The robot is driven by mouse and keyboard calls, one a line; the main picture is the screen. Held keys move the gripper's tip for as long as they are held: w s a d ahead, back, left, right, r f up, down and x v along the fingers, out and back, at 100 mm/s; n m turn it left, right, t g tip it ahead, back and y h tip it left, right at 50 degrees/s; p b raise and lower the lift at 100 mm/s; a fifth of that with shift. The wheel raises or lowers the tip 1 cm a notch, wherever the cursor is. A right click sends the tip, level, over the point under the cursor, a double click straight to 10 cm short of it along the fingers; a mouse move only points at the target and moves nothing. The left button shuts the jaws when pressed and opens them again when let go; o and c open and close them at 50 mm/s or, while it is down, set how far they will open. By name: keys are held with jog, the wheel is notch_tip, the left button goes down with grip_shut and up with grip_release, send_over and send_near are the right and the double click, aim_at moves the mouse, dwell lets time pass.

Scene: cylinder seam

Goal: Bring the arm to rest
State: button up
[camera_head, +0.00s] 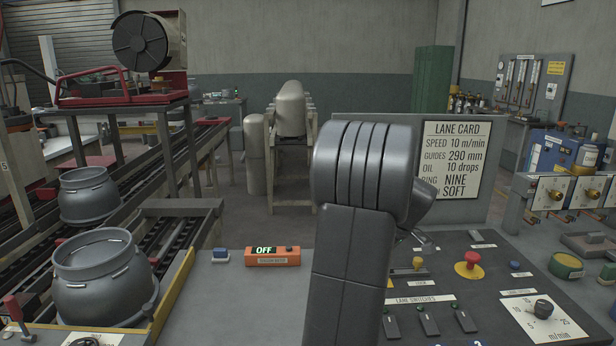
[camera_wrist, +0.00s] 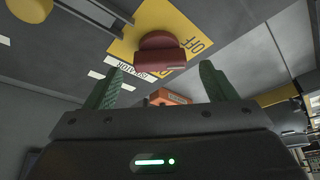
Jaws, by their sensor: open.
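My arm rises in the middle of the head view, bent at a thick grey joint, and hides part of the panel behind it. My gripper shows in the wrist view (camera_wrist: 160,84), its two green fingers spread apart with nothing between the tips. A red isolator knob (camera_wrist: 161,52) on a yellow plate (camera_wrist: 188,22) marked OFF lies past the fingertips. I cannot tell how far the knob is from them. The gripper itself cannot be made out in the head view.
A dark control panel holds a red mushroom button (camera_head: 468,265), lane switches (camera_head: 428,319) and a dial (camera_head: 543,309). A lane card (camera_head: 452,160) stands behind. An orange box (camera_head: 272,256) reads OFF. Grey cylinder bodies (camera_head: 103,278) sit on the conveyor at left.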

jog(key=shift+x, duration=1.05)
jog(key=shift+m, duration=0.3)
jog(key=shift+s+a+r+m+t+h+p, duration=0.1)
jog(key=shift+m+t+h+p, duration=0.2)
jog(key=shift+m+p, duration=0.35)
jog(key=m+p, duration=0.1)
jog(key=m, duration=0.2)
jog(key=shift+h, duration=0.4)
jog(key=shift+a+m+t+h+p, duration=0.15)
jog(key=shift+m+h+p, duration=0.3)
jog(key=shift+m, duration=0.6)
jog(key=shift+m+t+h+p, duration=0.3)
jog(key=shift+m+p, duration=0.2)
jog(key=shift+m, duration=0.5)
jog(key=shift+a+m+h, duration=0.1)
jog(key=shift+m+h, duration=0.75)
jog(key=shift+m, duration=1.25)
jog(key=shift+m+g+h+b, duration=0.35)
jog(key=shift+m+b, duration=0.1)
jog(key=shift+m, duration=0.7)
jog(key=shift+m+g+h+b, duration=0.2)
jog(key=shift+m+h+b, duration=0.2)
jog(key=shift+m, duration=0.75)
jog(key=shift+a, duration=0.1)
